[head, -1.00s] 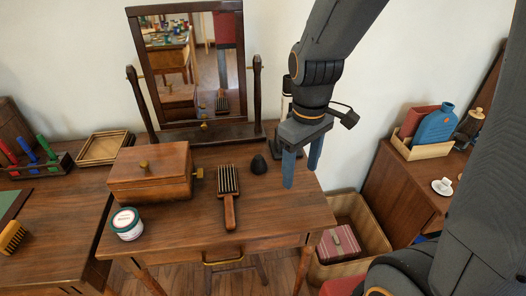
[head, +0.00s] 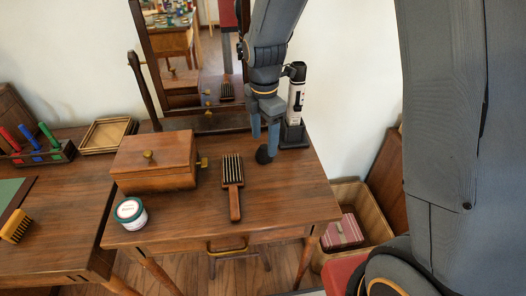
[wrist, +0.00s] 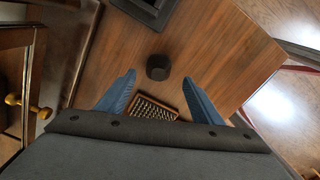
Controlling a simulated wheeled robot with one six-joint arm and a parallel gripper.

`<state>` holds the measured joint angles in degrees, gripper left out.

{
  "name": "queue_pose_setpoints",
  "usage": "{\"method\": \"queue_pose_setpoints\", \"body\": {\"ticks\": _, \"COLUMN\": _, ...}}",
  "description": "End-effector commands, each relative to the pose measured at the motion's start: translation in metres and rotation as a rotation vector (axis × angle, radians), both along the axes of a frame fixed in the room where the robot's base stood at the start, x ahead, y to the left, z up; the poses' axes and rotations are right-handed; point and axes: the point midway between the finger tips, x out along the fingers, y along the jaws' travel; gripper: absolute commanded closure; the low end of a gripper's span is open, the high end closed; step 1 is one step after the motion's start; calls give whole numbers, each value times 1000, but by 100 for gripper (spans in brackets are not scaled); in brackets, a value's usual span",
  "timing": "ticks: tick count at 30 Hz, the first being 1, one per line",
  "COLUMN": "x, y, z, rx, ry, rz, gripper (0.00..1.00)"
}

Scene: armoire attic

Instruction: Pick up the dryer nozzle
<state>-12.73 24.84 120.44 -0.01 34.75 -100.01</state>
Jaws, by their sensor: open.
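The dryer nozzle, a small black piece (head: 263,156), stands on the dressing table (head: 290,201), right of the hairbrush. In the wrist view the nozzle (wrist: 158,67) lies centred between the fingertips and slightly beyond them, with bare wood around it. My gripper (head: 265,136) is open, its two blue fingers pointing down just above and behind the nozzle in the head view. The wrist view also shows my gripper (wrist: 158,79) empty, with a gap on both sides of the nozzle. One finger overlaps the nozzle's top in the head view, so I cannot tell if they touch.
A hairbrush (head: 233,185) lies left of the nozzle, beside a wooden box (head: 152,166) and a round tin (head: 130,213). A mirror (head: 190,50) stands behind. A white-and-black device (head: 297,98) stands in a dark base at right. The table's front right is clear.

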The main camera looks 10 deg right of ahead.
Motion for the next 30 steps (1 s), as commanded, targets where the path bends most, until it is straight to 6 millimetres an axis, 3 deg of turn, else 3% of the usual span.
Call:
{"method": "queue_pose_setpoints", "body": {"ticks": 12, "x": 3, "y": -1, "z": -47, "rx": 0, "ry": 1, "rz": -1, "gripper": 40}}
{"method": "queue_pose_setpoints", "body": {"ticks": 22, "x": 4, "y": 0, "z": -53, "rx": 0, "ry": -1, "rz": -1, "gripper": 40}}
{"method": "queue_pose_setpoints", "body": {"ticks": 30, "x": 4, "y": 0, "z": -53, "rx": 0, "ry": -1, "rz": 0, "gripper": 84}}
